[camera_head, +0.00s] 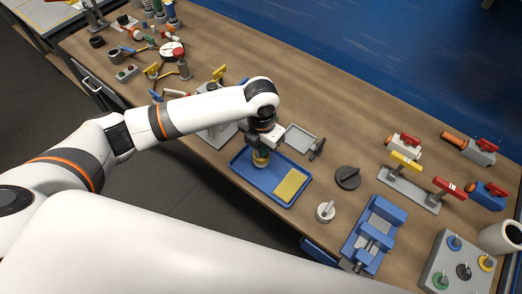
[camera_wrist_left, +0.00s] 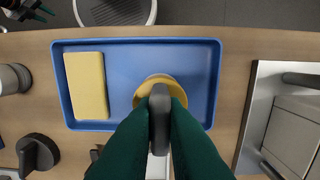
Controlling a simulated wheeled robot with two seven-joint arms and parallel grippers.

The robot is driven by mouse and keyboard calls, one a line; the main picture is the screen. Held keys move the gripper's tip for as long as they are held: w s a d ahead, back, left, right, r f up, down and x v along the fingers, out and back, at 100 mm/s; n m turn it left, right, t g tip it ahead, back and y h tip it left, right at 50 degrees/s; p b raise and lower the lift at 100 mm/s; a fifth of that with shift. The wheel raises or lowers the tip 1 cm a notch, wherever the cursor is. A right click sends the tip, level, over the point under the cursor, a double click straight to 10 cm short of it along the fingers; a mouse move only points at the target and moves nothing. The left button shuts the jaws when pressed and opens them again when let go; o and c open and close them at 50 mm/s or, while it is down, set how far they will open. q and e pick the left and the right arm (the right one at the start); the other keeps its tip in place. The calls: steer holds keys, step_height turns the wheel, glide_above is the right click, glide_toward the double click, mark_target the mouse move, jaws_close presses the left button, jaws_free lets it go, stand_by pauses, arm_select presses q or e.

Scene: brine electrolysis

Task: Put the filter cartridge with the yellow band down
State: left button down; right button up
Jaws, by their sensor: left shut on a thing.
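The filter cartridge with the yellow band (camera_head: 261,160) is held over the left half of the blue tray (camera_head: 244,171). In the left wrist view its round yellow part (camera_wrist_left: 155,86) shows beyond the fingers, with a grey part between them. My left gripper (camera_head: 262,148) points down and is shut on it; its dark green fingers (camera_wrist_left: 160,125) fill the lower middle of the wrist view. I cannot tell whether the cartridge touches the tray floor. A dark gripper, apparently my right one (camera_wrist_left: 25,10), shows small at the wrist view's top left corner.
A yellow pad (camera_head: 291,185) lies in the tray's other half. A small grey tray (camera_head: 299,138), a black knob (camera_head: 347,177), a light round knob (camera_head: 326,211) and a blue vise (camera_head: 373,234) stand nearby. The tray floor between pad and cartridge is clear.

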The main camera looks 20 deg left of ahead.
arm_select(q)
step_height(320, 180, down, 2)
steer(key=shift+f+p, duration=0.2)
steer(key=shift+p, duration=0.1)
steer(key=shift+f, duration=0.3)
steer(key=shift+f, duration=0.2)
steer(key=c, duration=1.5)
jaws_free()
